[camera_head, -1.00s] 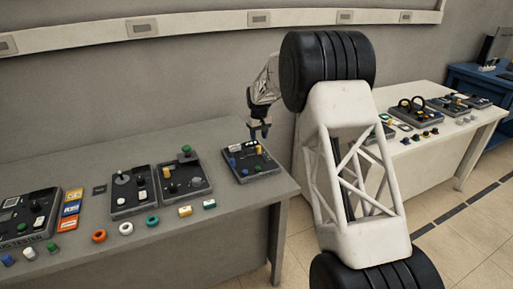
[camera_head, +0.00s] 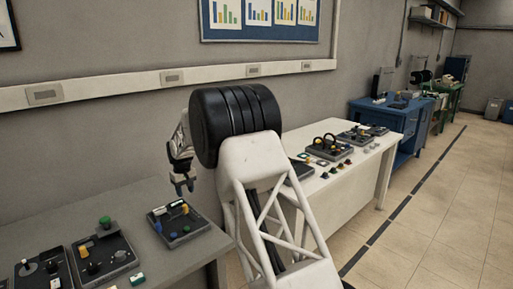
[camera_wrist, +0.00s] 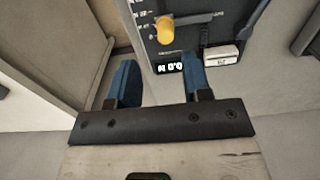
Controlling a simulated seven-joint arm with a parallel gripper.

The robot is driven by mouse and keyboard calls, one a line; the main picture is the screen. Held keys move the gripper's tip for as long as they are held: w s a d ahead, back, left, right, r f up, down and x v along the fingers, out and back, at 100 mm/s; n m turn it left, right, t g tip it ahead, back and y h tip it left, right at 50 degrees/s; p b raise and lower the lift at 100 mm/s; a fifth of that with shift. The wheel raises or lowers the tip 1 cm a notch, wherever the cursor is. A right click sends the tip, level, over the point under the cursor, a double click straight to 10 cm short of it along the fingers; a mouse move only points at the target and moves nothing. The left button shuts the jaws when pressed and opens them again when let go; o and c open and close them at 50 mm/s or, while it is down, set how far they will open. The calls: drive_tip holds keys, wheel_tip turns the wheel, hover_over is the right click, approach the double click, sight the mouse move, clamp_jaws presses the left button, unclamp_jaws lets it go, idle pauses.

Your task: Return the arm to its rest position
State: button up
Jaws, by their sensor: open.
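My gripper (camera_head: 184,188) hangs at the end of my raised white arm, above the right end of the near grey table. In the wrist view my gripper (camera_wrist: 160,82) shows two blue fingers set apart with nothing between them. A dark panel with a yellow knob, a small lit display and several small parts (camera_head: 178,222) lies on the table below the gripper. The panel also shows in the wrist view (camera_wrist: 185,45), beyond the fingertips. I cannot tell the exact height of the gap between them.
The grey table (camera_head: 75,212) carries more dark panels (camera_head: 103,258) at the left. A white table (camera_head: 345,180) with panels stands right of my arm, and a blue bench (camera_head: 408,128) stands beyond it. A grey wall is close behind; tiled floor (camera_head: 430,215) is open at right.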

drive_tip(key=s+d+r+m, duration=0.1)
drive_tip(key=s+d+r, duration=0.4)
drive_tip(key=d+r, duration=0.3)
drive_tip(key=s+d+r+m+t, duration=0.1)
drive_tip(key=s+d+r, duration=0.4)
drive_tip(key=d, duration=0.5)
drive_tip(key=s+d+r+m, duration=0.1)
drive_tip(key=s+d+r, duration=0.4)
drive_tip(key=d+r, duration=0.3)
drive_tip(key=s+d+r+m, duration=0.1)
drive_tip(key=s+d+r, duration=0.1)
drive_tip(key=s+d, duration=0.55)
drive_tip(key=s+d+r+m, duration=0.1)
drive_tip(key=s+d+r, duration=0.1)
drive_tip(key=s+d, duration=0.55)
drive_tip(key=s+d+f+m, duration=0.1)
drive_tip(key=s+d, duration=0.3)
drive_tip(key=s, duration=0.6)
drive_tip(key=s+d+f+m+t, duration=0.1)
drive_tip(key=s+d+f, duration=0.2)
drive_tip(key=s, duration=0.8)
drive_tip(key=s+d+f+m, duration=0.2)
drive_tip(key=s+d, duration=0.3)
drive_tip(key=s, duration=0.5)
drive_tip(key=shift+s+d+f+t, duration=0.15)
drive_tip(key=shift+d+f+t, duration=0.15)
drive_tip(key=shift+d+f, duration=0.1)
idle(0.4)
